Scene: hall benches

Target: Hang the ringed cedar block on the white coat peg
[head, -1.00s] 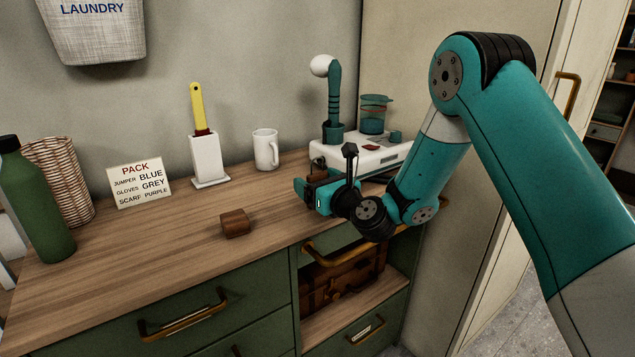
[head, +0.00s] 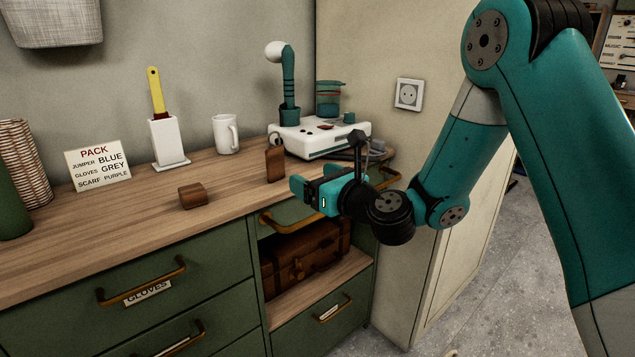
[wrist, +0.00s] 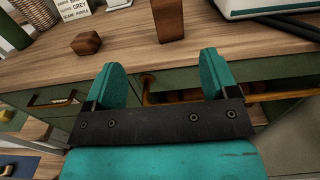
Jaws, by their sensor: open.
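The ringed cedar block (head: 275,162) stands upright on the wooden counter near its front right edge, with a dark ring at its top. In the wrist view its lower part (wrist: 168,18) shows at the top edge, and the ring is out of frame. My gripper (head: 305,187) is open and empty, just right of and nearer than the block, not touching it. In the wrist view the two teal fingers (wrist: 165,75) point toward the counter with the block beyond the gap between them. I see no white coat peg in these views.
A smaller ringless wooden block (head: 192,196) lies to the left. A white machine (head: 330,142) with a teal post stands behind the ringed block. A mug (head: 225,134), a brush holder (head: 168,143) and a sign (head: 97,164) line the back. Counter between the blocks is clear.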

